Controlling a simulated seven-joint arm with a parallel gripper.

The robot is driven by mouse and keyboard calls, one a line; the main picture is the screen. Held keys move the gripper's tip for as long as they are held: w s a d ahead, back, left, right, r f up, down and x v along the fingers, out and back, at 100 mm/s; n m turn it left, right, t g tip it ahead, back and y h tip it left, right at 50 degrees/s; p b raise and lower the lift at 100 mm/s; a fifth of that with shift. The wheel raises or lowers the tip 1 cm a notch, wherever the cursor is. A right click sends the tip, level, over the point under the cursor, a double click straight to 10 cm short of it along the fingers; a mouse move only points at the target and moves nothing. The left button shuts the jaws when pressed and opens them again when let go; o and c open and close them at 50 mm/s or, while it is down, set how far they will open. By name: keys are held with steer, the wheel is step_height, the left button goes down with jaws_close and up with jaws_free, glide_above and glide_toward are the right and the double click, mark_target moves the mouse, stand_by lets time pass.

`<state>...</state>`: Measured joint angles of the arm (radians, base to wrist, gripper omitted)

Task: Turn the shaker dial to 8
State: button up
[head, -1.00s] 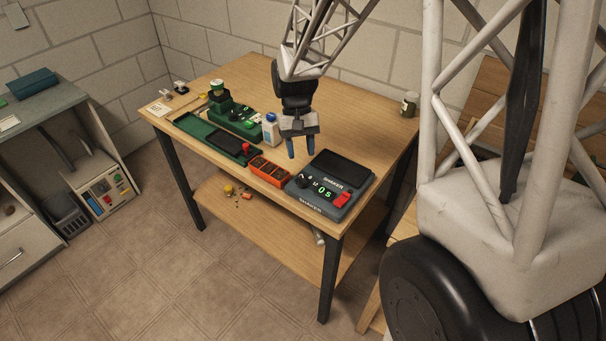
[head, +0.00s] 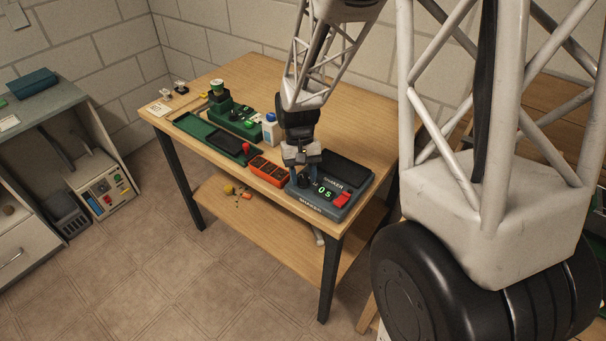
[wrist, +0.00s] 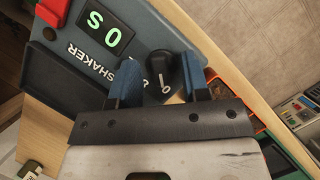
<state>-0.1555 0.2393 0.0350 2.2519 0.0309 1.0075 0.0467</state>
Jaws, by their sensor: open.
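The shaker (head: 325,207) is a grey-blue box at the table's front right corner, with a dark top plate. Its green display (head: 325,192) reads 0 S; it also shows in the wrist view (wrist: 104,28). The black dial (wrist: 160,68) with a white pointer mark is beside the display. My gripper (head: 303,181) is over the dial end of the shaker, pointing down. In the wrist view its blue fingers (wrist: 158,80) are open, one on each side of the dial. I cannot tell whether they touch it. The dial's number marks are mostly hidden by the fingers.
A red switch (head: 342,200) sits on the shaker, right of the display. An orange rack (head: 268,171) stands close at the left of the shaker. A white bottle (head: 270,131) and a green tray (head: 190,124) are farther left. The table behind the shaker is clear.

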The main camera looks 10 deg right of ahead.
jaws_close()
steer(key=shift+m, duration=0.5)
steer(key=m+y, duration=0.2)
steer(key=m, duration=0.2)
steer(key=shift+d, duration=0.1)
steer(key=shift+s+m+t+y, duration=0.1)
steer(key=shift+m+t+y, duration=0.25)
steer(key=shift+m, duration=0.85)
steer(key=shift+m+t+y, duration=0.25)
steer(key=shift+m+y, duration=0.2)
steer(key=shift+m, duration=0.75)
jaws_free()
